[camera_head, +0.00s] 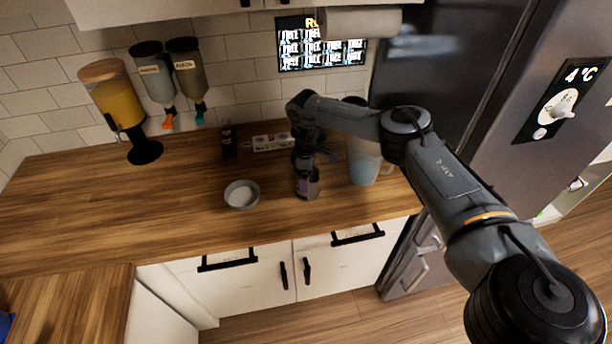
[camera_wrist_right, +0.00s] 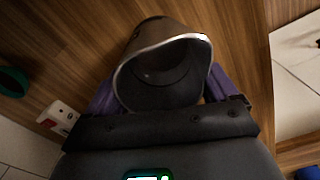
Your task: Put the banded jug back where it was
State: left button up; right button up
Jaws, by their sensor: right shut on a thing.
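A dark grey jug (camera_head: 312,184) with a pale metal rim is at the middle of the wooden counter, near its front half. In the right wrist view the jug (camera_wrist_right: 163,75) sits between the purple fingers of my right gripper (camera_wrist_right: 160,96), its open mouth towards the camera and its inside dark. My right gripper (camera_head: 306,179) comes down from above and is shut on the jug. I cannot make out a band on it, as the fingers cover its sides. I cannot tell whether its base touches the counter. My left gripper is not in view.
A pale blue jug (camera_head: 362,164) stands just right of my right gripper, partly behind the arm. A grey bowl (camera_head: 241,195) is to the left. A dark bottle (camera_head: 229,142) and a power strip (camera_head: 272,142) are at the back.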

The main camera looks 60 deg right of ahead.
jog(key=o, duration=1)
jog(key=shift+f, duration=0.1)
jog(key=shift+c, duration=0.2)
